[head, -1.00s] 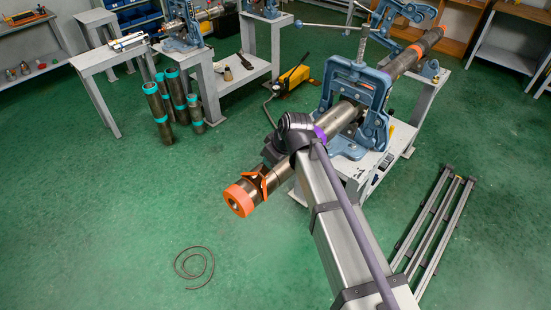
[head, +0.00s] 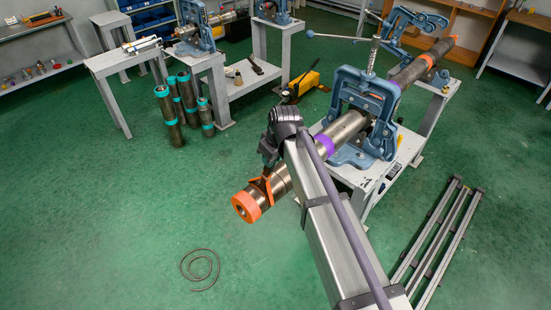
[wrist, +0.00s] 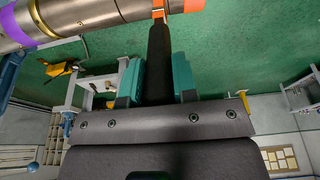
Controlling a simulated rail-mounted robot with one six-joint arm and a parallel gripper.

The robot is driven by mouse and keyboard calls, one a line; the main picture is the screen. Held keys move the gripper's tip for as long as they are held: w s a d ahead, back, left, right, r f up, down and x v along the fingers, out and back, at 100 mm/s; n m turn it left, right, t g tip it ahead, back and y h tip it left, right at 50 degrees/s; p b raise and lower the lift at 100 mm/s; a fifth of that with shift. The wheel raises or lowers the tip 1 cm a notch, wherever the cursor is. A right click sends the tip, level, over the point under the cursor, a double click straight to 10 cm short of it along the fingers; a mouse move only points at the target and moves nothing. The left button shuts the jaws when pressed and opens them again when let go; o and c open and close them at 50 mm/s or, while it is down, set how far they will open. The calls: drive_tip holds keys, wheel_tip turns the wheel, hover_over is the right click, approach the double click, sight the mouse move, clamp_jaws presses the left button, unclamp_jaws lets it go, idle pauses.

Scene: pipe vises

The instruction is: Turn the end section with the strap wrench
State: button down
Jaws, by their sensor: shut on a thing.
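A long steel pipe is clamped in a blue pipe vise (head: 362,112). Its near end section (head: 279,182) sticks out to the lower left and ends in an orange ring (head: 246,206); a purple band (head: 324,145) marks the pipe nearer the vise. The strap wrench's orange strap (head: 262,187) is around the end section, close to the ring; the strap (wrist: 158,12) also shows in the wrist view. My gripper (wrist: 158,84), with teal fingers, is shut on the wrench's black handle (wrist: 158,50). The handle meets the pipe roughly at a right angle in the wrist view.
The vise stands on a grey bench (head: 385,165). Several teal-banded pipes (head: 185,108) stand on the floor at left, near a yellow pump (head: 303,84). Long rails (head: 440,240) lie at right and a coiled cable (head: 200,268) in front.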

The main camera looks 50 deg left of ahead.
drive_tip(key=shift+a, duration=0.1)
drive_tip(key=shift+h, duration=0.9)
drive_tip(key=a, duration=0.2)
drive_tip(key=a+p, duration=0.1)
drive_tip(key=a, duration=0.1)
drive_tip(key=shift+s+a+r, duration=0.1)
drive_tip(key=shift+r, duration=0.3)
drive_tip(key=shift+d, duration=0.45)
